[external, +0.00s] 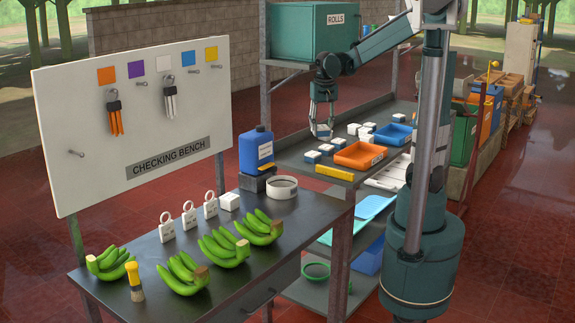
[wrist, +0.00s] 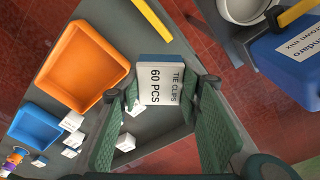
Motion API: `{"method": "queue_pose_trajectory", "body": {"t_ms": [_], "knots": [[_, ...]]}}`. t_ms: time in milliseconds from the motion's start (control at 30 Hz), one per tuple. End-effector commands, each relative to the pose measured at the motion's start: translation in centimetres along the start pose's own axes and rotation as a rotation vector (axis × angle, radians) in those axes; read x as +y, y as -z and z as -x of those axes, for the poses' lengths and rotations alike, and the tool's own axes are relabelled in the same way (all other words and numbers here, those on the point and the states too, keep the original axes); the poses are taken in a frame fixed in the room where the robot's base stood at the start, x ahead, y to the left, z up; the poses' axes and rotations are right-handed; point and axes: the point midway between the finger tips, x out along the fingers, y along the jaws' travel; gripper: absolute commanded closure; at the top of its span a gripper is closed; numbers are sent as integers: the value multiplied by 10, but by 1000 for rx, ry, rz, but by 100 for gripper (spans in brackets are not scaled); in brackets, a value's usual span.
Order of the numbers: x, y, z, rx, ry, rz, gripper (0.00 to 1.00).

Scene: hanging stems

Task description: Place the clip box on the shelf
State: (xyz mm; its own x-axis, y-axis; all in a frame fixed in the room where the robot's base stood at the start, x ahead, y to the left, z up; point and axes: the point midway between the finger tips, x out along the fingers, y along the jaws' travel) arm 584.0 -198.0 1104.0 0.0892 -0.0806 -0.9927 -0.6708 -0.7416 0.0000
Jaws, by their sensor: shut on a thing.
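The clip box, a small white-topped box with blue sides labelled "TIE CLIPS 60 PCS", shows in the wrist view (wrist: 165,84) between my fingers. My gripper (wrist: 168,92) is shut on its two sides. In the external view my gripper (external: 322,119) points down over the dark grey shelf (external: 294,154), with the clip box (external: 323,131) at its fingertips. In the wrist view the box looks raised above the shelf surface (wrist: 165,132). The exact gap cannot be told.
An orange tray (external: 360,155), a blue tray (external: 393,134) and several small white-and-blue boxes (external: 312,157) occupy the shelf. A yellow bar (external: 335,173) lies at its front edge. A blue jug (external: 256,150) and round white container (external: 282,187) stand on the nearby bench.

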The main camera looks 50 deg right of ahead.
Motion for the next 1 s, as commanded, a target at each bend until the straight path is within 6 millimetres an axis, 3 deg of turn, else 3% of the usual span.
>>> {"method": "queue_pose_trajectory", "body": {"t_ms": [567,1000], "knots": [[86,81,-14,0,-10,-78,79],[175,142,-29,0,-17,-139,79]]}}
